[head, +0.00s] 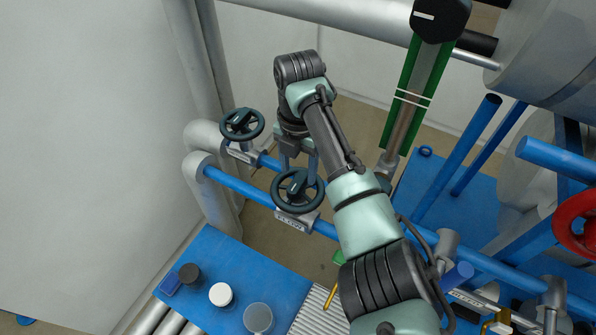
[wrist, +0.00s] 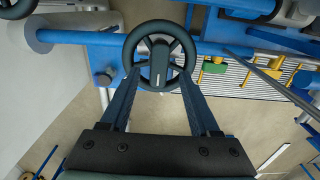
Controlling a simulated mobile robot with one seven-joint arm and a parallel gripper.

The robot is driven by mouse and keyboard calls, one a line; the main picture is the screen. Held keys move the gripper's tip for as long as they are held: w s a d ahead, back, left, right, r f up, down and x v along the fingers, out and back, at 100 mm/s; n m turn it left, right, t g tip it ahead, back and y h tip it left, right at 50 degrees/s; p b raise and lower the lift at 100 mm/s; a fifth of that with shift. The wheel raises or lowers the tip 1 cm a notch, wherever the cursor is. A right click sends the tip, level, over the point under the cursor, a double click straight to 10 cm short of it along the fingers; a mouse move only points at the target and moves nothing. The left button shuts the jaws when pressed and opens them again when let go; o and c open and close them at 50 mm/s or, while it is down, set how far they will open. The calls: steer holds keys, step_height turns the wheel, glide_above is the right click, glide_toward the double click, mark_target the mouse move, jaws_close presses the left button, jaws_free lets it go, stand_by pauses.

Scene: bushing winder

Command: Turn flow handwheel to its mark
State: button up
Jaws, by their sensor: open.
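The flow handwheel (head: 318,192) is a dark, spoked wheel above a grey valve body with a plate reading FLOW (head: 290,219), on a blue pipe. In the wrist view the handwheel (wrist: 159,29) is near the top centre, with a bar-like hub. My gripper (head: 298,170) is above the wheel, pointing down. In the wrist view its open fingers (wrist: 158,78) reach the wheel's near side, one left and one right of the hub. I cannot tell whether they touch it. I cannot make out the mark.
A second dark handwheel (head: 242,124) stands to the left on another pipe. A blue table (head: 225,262) with small round containers lies at the front left. A green sight column (head: 440,70) rises behind my arm, and a red wheel (head: 575,222) is at the right.

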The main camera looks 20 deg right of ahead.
mark_target(298, 181)
steer(key=shift+f, duration=1.75)
jaws_close()
